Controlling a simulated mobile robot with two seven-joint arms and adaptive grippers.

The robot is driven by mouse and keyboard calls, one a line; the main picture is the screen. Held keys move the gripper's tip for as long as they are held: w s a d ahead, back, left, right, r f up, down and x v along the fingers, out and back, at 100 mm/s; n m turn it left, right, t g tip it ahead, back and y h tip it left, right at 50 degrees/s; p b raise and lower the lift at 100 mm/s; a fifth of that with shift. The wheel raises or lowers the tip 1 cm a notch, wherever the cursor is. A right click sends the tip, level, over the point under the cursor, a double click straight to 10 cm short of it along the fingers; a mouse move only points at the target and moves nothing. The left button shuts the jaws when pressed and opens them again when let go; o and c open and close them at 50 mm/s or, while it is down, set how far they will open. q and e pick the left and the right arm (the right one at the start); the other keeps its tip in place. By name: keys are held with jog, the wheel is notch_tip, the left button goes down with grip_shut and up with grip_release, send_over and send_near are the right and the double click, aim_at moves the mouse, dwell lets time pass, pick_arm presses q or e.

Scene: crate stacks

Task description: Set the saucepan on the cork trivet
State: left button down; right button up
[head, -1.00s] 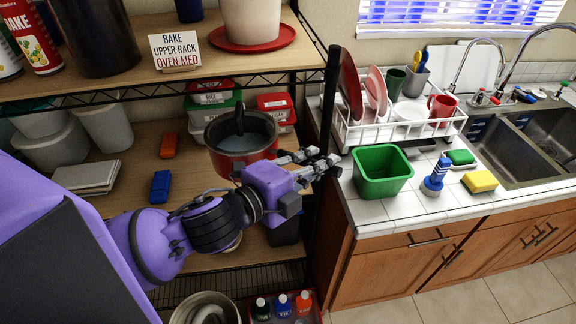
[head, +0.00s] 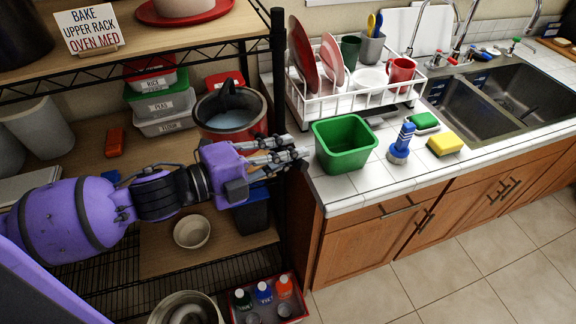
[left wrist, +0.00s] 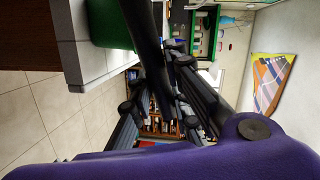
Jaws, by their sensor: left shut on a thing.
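The red saucepan (head: 216,134) has a dark rim and a grey-blue inside. In the head view it is upright at the middle shelf, just behind my left gripper; I cannot tell whether it touches the shelf. My left gripper (head: 299,157) reaches in from the left, its fingers pointing right by the shelf post. It is shut on the saucepan, but the grip is not clear in the head view. In the left wrist view a long black bar (left wrist: 148,45), apparently the handle, runs between the fingers. I see no cork trivet. My right gripper is not in view.
A black shelf post (head: 279,80) stands right of the saucepan. Labelled containers (head: 165,108) are behind it to the left. The tiled counter (head: 345,190) to the right holds a green bin (head: 345,145) and a dish rack (head: 330,100). A bowl (head: 192,232) sits on a lower shelf.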

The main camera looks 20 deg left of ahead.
pick_arm(q)
jog(key=w+f, duration=0.4)
jog(key=f, duration=0.4)
jog(key=shift+a+b, duration=0.25)
jog(key=shift+b, duration=0.05)
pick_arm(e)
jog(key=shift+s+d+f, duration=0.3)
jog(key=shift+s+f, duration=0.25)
pick_arm(q)
jog(key=shift+f, duration=0.1)
jog(key=c, duration=1.9)
grip_release()
jog(key=shift+f, duration=0.15)
jog(key=shift+o, duration=1.2)
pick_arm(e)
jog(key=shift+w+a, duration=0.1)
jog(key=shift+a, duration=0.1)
